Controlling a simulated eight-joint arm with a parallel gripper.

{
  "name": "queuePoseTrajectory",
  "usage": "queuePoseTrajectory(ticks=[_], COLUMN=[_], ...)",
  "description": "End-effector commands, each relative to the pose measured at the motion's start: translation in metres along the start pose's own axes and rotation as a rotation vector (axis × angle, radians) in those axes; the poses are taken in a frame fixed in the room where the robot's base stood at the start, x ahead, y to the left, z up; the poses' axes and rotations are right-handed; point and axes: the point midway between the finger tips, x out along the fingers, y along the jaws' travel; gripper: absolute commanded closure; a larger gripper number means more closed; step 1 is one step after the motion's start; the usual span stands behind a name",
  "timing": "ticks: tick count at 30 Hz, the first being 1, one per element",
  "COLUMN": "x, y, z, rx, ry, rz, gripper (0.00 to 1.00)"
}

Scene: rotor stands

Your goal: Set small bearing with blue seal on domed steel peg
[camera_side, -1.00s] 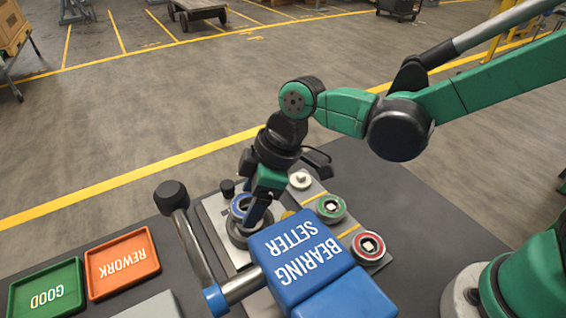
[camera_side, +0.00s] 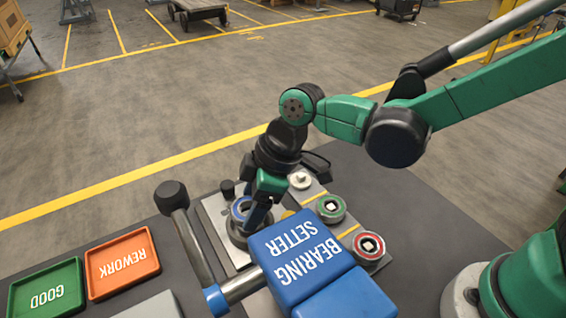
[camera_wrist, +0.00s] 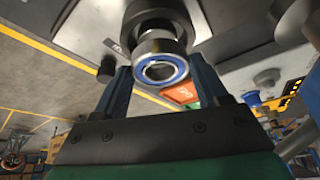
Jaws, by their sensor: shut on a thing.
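The small bearing with the blue seal (camera_side: 240,208) is between my gripper's fingers, over a round grey stand (camera_side: 236,238) on a steel plate. In the wrist view the bearing (camera_wrist: 161,69) shows its blue ring and open bore, in line with a dark round body behind it. My gripper (camera_side: 248,214) points down and is shut on the bearing. Its two dark fingers (camera_wrist: 162,80) flank the bearing in the wrist view. I cannot make out the domed steel peg; the bearing and fingers cover the stand's middle. I cannot tell whether bearing and peg touch.
A blue block marked BEARING SETTER (camera_side: 300,255) stands close in front, with a black-knobbed lever (camera_side: 172,197) at left. A green-sealed bearing (camera_side: 331,208), a red-sealed bearing (camera_side: 369,246) and a bare pale holder (camera_side: 300,180) lie right. Orange REWORK (camera_side: 122,263) and green GOOD (camera_side: 46,288) trays lie left.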

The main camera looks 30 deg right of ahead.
Motion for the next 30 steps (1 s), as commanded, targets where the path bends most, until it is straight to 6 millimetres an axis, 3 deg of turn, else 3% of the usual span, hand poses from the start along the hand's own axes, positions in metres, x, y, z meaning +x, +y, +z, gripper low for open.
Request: queuePoseTrajectory(ticks=[30], x=[0.0093], y=[0.0000], z=[0.0037], rx=[0.000], ry=[0.000], rz=[0.000], gripper=[0.92])
